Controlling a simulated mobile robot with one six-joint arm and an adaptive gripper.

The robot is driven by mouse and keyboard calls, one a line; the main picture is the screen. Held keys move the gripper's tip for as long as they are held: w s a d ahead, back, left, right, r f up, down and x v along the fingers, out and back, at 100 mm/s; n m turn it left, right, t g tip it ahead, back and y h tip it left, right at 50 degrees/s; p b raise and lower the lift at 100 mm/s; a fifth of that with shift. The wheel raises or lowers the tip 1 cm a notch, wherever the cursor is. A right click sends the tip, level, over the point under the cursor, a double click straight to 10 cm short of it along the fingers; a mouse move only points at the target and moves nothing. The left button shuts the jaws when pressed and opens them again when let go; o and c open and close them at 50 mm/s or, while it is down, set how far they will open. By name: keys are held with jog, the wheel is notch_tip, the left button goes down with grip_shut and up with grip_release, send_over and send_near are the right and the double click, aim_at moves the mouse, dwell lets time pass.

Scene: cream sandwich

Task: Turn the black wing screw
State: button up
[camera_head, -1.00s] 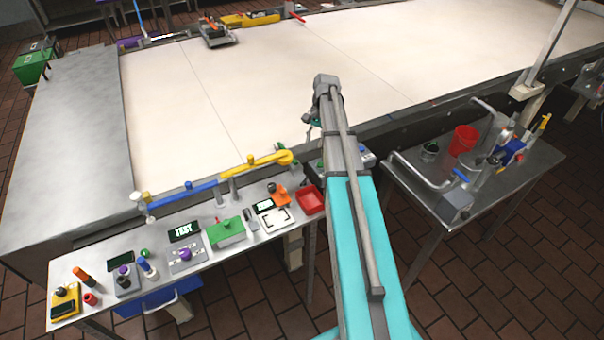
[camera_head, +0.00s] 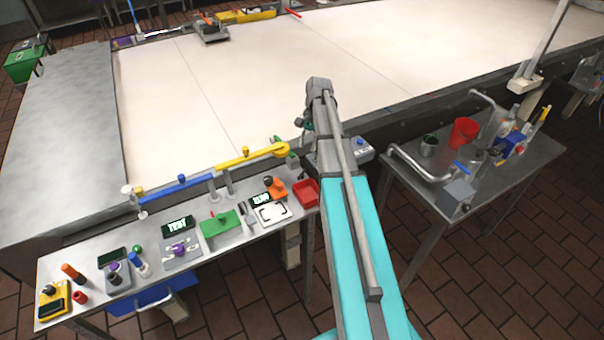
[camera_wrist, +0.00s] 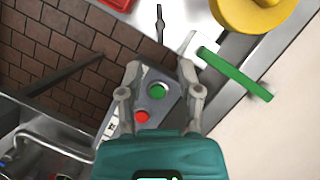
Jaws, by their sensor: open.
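A slim dark piece (camera_wrist: 160,22) with pointed ends lies on the pale metal surface at the top of the wrist view. It may be the black wing screw, but it is too small to be sure. My gripper (camera_wrist: 160,72) is open and empty, with its two grey fingers apart. The dark piece is ahead of the fingertips, beyond the gap between them. A grey button box with a green button (camera_wrist: 158,91) and a red button (camera_wrist: 142,116) shows below, between the fingers. In the head view my arm largely hides the gripper.
A green bar (camera_wrist: 235,75) and a yellow round part (camera_wrist: 256,10) stand to the right of the fingers. A red tray (camera_head: 306,192) sits at the right end of the cluttered left table. A second table (camera_head: 420,183) with a red cup (camera_head: 463,133) stands right of my arm.

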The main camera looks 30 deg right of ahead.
aim_at(302, 172)
jog(key=shift+b+x, duration=4.1)
jog(key=shift+x, duration=0.65)
grip_shut()
